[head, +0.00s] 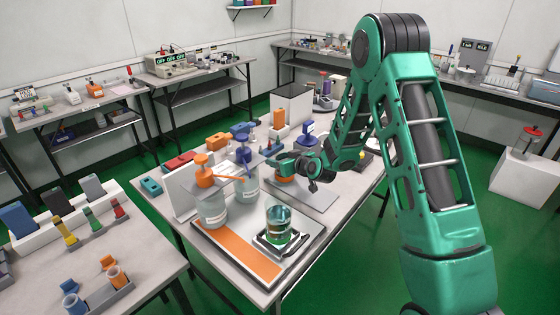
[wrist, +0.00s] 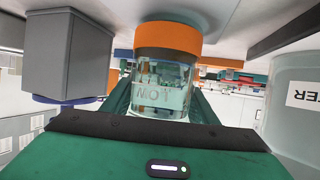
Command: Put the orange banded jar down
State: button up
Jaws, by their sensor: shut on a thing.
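The orange banded jar (wrist: 160,75) is clear glass with lettering and a wide orange band. The wrist view appears upside down, with the tabletop along its upper edge and the band at the jar's table end. My gripper (wrist: 160,112) is shut on the jar's glass part. In the head view my gripper (head: 304,166) is low over a grey board on the table, and the jar's orange band (head: 285,179) shows just below it. The rest of the jar is mostly hidden there. I cannot tell whether its base touches the board.
Two pump bottles, one orange-topped (head: 212,207) and one blue-topped (head: 247,183), stand left of my gripper. A beaker (head: 279,221) of green liquid stands in front on a dark stand. The grey board (head: 318,200) has bare room toward its front right.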

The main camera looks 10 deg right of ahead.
jog(key=o, duration=1.5)
jog(key=shift+s, duration=0.1)
jog(key=v, duration=1.2)
jog(key=shift+r, duration=0.1)
